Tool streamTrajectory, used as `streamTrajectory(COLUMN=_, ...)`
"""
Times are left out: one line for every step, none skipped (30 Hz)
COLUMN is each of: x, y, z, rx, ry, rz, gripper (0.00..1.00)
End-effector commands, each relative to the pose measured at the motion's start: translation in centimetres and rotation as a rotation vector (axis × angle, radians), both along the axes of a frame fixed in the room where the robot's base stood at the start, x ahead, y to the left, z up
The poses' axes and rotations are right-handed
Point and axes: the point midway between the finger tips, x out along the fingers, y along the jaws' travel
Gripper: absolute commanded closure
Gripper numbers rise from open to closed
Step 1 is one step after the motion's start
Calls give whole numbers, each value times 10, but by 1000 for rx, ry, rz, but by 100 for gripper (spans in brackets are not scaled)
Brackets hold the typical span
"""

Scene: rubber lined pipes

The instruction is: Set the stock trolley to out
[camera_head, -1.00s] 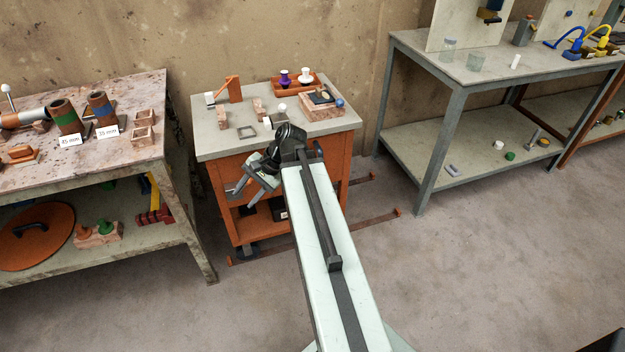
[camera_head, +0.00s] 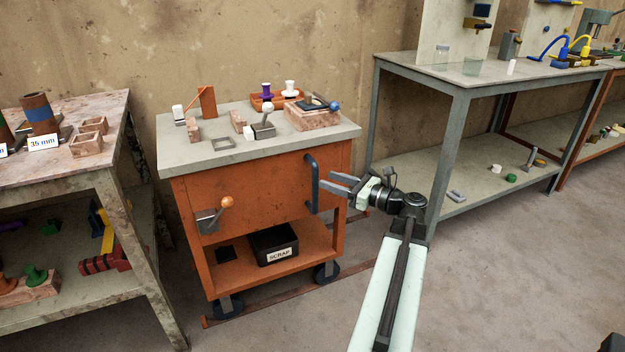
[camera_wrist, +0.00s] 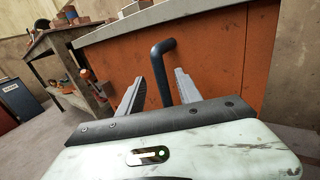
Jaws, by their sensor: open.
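The stock trolley (camera_head: 262,188) is an orange cart with a grey top, standing on dark wheels over floor rails (camera_head: 285,292). A dark upright bar handle (camera_head: 312,183) is on the right part of its front. A lever with an orange knob (camera_head: 227,202) is on the left of the front. My gripper (camera_head: 330,181) is open just right of the handle, fingers pointing at it. In the wrist view, the handle (camera_wrist: 163,70) shows between the two open fingers of my gripper (camera_wrist: 158,85). Whether they touch the handle I cannot tell.
The trolley top carries blocks, a white-knobbed lever (camera_head: 265,120) and an orange tray (camera_head: 275,100). A black SCRAP bin (camera_head: 274,245) is on its lower shelf. A workbench (camera_head: 75,158) is close on the left, a grey table (camera_head: 430,72) on the right. Floor in front is clear.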

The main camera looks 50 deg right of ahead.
Motion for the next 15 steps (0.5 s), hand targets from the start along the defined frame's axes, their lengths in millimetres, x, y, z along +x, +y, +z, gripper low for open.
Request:
streamTrajectory(x=10, y=2, z=0, rx=-1, ry=0, rz=3, gripper=59)
streamTrajectory(x=16, y=4, z=0, rx=-1, ry=1, rz=4, gripper=59)
streamTrajectory(x=24, y=5, z=0, rx=-1, ry=1, rz=4, gripper=59)
streamTrajectory(x=30, y=6, z=0, rx=-2, ry=1, rz=4, gripper=59)
streamTrajectory(x=35, y=8, z=0, rx=-2, ry=1, rz=5, gripper=59)
streamTrajectory(x=41, y=9, z=0, rx=-2, ry=1, rz=3, gripper=59)
streamTrajectory(x=45, y=9, z=0, rx=-2, ry=1, rz=3, gripper=59)
streamTrajectory(x=49, y=10, z=0, rx=-2, ry=1, rz=4, gripper=59)
streamTrajectory(x=53, y=11, z=0, rx=-3, ry=0, rz=4, gripper=59)
streamTrajectory(x=55, y=12, z=0, rx=-3, ry=0, rz=3, gripper=59)
streamTrajectory(x=57, y=12, z=0, rx=-3, ry=0, rz=2, gripper=59)
streamTrajectory(x=58, y=12, z=0, rx=-3, ry=0, rz=2, gripper=59)
streamTrajectory(x=59, y=13, z=0, rx=-3, ry=0, rz=2, gripper=59)
streamTrajectory(x=59, y=13, z=0, rx=-3, ry=0, rz=2, gripper=59)
streamTrajectory(x=59, y=13, z=0, rx=-3, ry=1, rz=2, gripper=59)
